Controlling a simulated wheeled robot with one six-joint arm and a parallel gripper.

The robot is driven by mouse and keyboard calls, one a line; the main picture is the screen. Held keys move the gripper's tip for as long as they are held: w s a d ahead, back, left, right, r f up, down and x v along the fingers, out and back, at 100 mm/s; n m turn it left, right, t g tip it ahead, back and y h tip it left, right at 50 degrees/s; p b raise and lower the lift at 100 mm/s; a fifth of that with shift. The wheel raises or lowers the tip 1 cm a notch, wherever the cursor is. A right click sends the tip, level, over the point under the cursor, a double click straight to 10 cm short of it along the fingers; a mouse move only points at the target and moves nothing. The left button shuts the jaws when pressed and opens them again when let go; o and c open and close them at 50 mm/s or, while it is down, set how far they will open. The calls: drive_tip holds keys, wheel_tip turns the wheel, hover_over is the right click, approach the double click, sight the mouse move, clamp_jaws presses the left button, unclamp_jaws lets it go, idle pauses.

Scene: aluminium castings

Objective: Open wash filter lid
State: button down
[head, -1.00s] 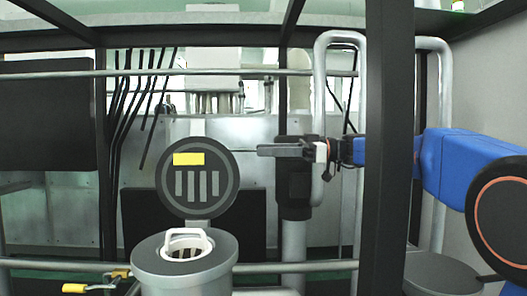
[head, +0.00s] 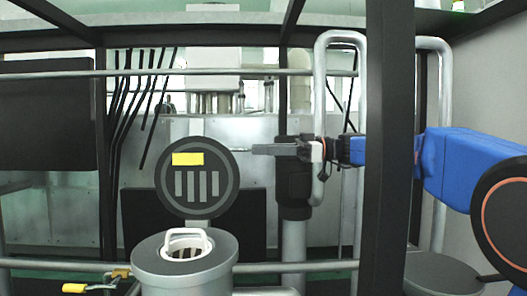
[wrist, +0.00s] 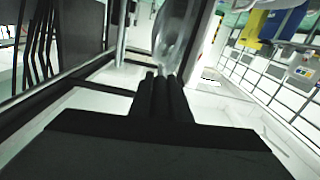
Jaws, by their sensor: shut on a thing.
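The wash filter lid (head: 228,185) is a round dark disc with grey slots and a yellow label. It stands upright on its hinge behind the grey filter housing (head: 170,265), whose top is open. A basket with a white handle (head: 187,234) sits in the opening. My gripper (head: 253,149) points left in the head view, with its fingertips just right of the lid's upper right edge and a small gap showing. In the wrist view its dark fingers (wrist: 168,80) are together, and what is between them cannot be made out. A grey rounded shape (wrist: 172,35) shows beyond the tips.
A dark frame post (head: 386,150) stands in front of my arm. A horizontal rail (head: 300,267) crosses low, and a vertical pipe with a black sleeve (head: 294,180) stands beside my gripper. A yellow-handled valve (head: 75,288) is at lower left.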

drive_tip(key=s, duration=0.2)
drive_tip(key=shift+s+r, duration=0.15)
drive_tip(key=shift+s, duration=0.25)
drive_tip(key=c, duration=1.6)
unclamp_jaws()
drive_tip(key=shift+c, duration=0.2)
drive_tip(key=shift+d, duration=0.1)
drive_tip(key=d, duration=1.7)
drive_tip(key=shift+d, duration=0.15)
